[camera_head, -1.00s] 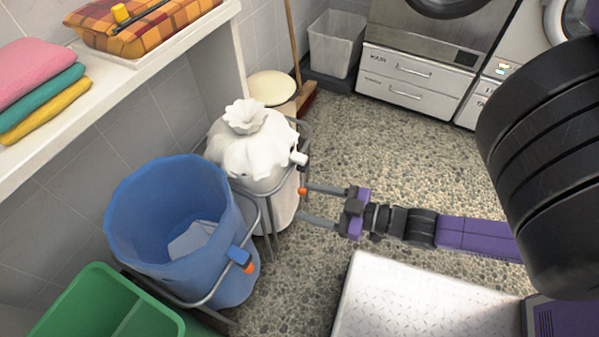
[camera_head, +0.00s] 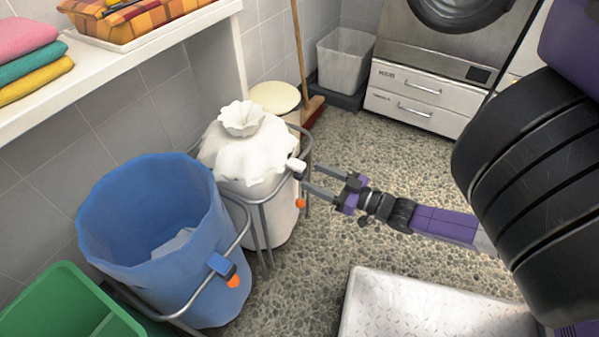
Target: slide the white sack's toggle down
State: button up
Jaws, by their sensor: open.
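The white sack (camera_head: 248,155) is gathered at the top and hangs in a grey tubular stand. Its white toggle (camera_head: 297,165) sits at the upper right of the sack, near the stand's rail. An orange piece (camera_head: 300,203) shows below the toggle. My gripper (camera_head: 311,178) is open and empty, with its two fingers pointing left toward the sack. The upper fingertip is close to the right of the toggle, and the lower one is a little below it. I cannot tell whether either touches anything.
An open blue sack (camera_head: 155,225) with its own blue toggle (camera_head: 222,266) stands in front left. A green bin (camera_head: 65,310) is at the lower left. A shelf (camera_head: 120,60) with folded towels runs above. A metal plate (camera_head: 430,310) lies at the lower right. Open floor lies between.

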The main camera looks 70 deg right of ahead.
aim_at(305, 173)
jog(key=shift+b+x, duration=0.6)
jog(key=shift+x, duration=2.2)
jog(key=shift+a, duration=0.1)
grip_shut()
